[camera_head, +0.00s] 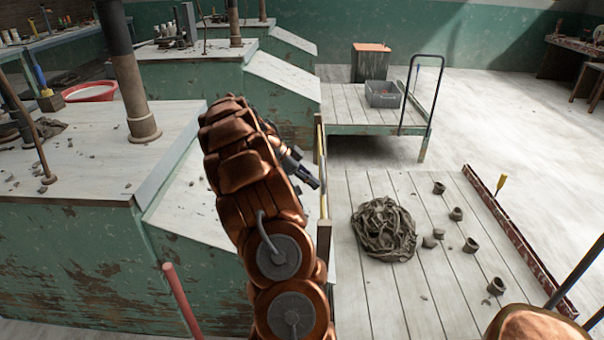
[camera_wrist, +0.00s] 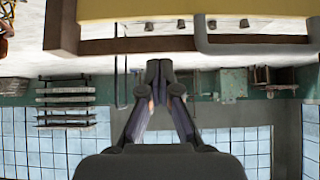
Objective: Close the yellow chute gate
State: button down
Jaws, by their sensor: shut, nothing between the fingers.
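The yellow chute gate (camera_head: 323,168) shows in the head view as a thin upright strip, nearly edge-on, at the lower end of the pale sloping chute (camera_head: 190,205). In the wrist view, which looks upside down, a broad yellow panel (camera_wrist: 185,9) with brown edging fills the top. My gripper (camera_head: 316,184) is shut and empty, its fingertips close to the gate's left side in the head view. I cannot tell whether they touch it. The fingertips also show in the wrist view (camera_wrist: 158,66), below the panel in the picture. My copper arm hides part of the chute.
A plank platform right of the gate holds a heap of clay trimmings (camera_head: 384,229) and several small clay pieces (camera_head: 456,214). A brown rail (camera_head: 515,235) borders its right side. A cart (camera_head: 362,129) with a grey bin (camera_head: 383,94) stands behind. Pale floor at right is open.

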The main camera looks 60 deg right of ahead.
notch_tip(320, 180, down, 6)
jog(key=s, duration=0.1)
jog(key=shift+s+d, duration=0.35)
notch_tip(320, 180, down, 12)
jog(key=b, duration=1.2)
jog(key=shift+b, duration=0.3)
jog(key=shift+r, duration=0.1)
jog(key=s+r+v, duration=0.1)
jog(key=r+v, duration=0.1)
jog(key=v, duration=1.1)
jog(key=shift+s+d, duration=0.4)
